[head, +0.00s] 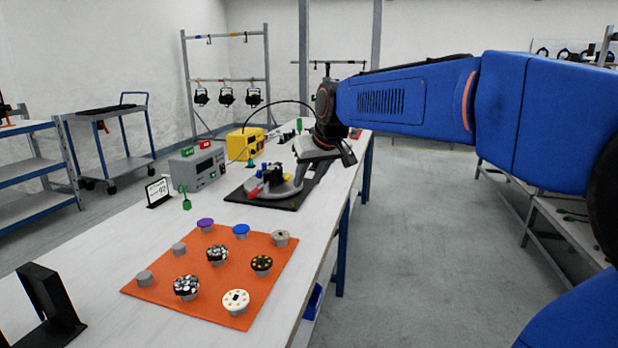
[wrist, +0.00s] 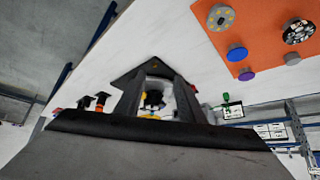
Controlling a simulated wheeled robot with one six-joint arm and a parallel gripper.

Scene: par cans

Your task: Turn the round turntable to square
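The round turntable (head: 287,189) is a grey disc on a dark square base (head: 240,196) on the white table. It carries a small dark fixture (head: 272,175) with red and yellow parts. My gripper (head: 308,184) is low at the right side of the turntable and hides part of it. In the wrist view my gripper (wrist: 157,90) shows two dark fingers spread apart, with part of the pale disc and the fixture (wrist: 153,99) visible between them. I cannot tell whether a finger touches the disc.
An orange mat (head: 212,272) with several round pucks lies nearer on the white table (head: 110,262). A grey box (head: 198,168) and a yellow box (head: 247,143) stand behind left of the turntable. A small sign (head: 158,192) stands at the left. The table edge is close on the right.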

